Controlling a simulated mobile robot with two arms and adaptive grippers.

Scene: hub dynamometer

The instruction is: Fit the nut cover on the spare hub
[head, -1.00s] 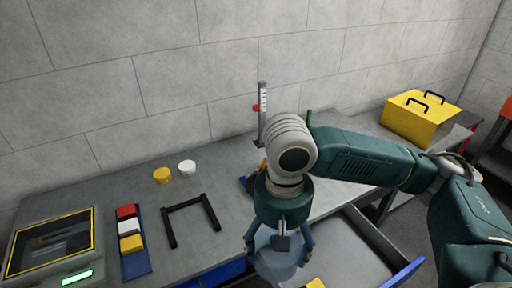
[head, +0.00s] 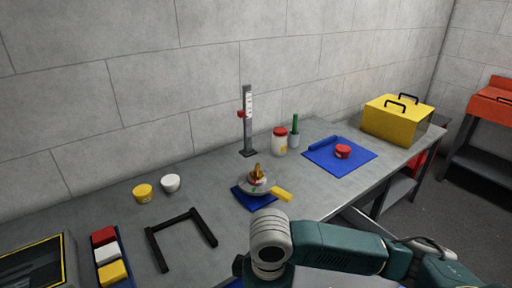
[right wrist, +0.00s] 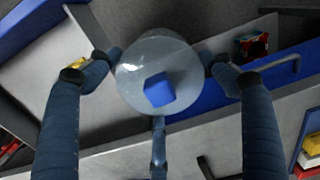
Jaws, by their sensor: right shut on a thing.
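My right gripper (right wrist: 160,75) is shut on a clear, round, dome-like cover (right wrist: 140,62) with a blue block (right wrist: 159,90) at its middle. This looks like the nut cover. In the head view my right wrist is at the bottom centre and hides what it holds. What looks like the spare hub (head: 256,176), a pale disc with an orange-brown cone, stands on a blue pad (head: 255,202) on the bench, just beyond my wrist and apart from the held cover. A yellow handle-like piece (head: 281,194) lies beside it. My left gripper is out of view.
A gauge post (head: 246,125), a red-lidded jar (head: 280,142) and a blue mat (head: 365,158) with a red cap (head: 343,151) lie farther back. A black frame (head: 152,245) and two small tubs are at left. A yellow toolbox (head: 395,122) stands at right.

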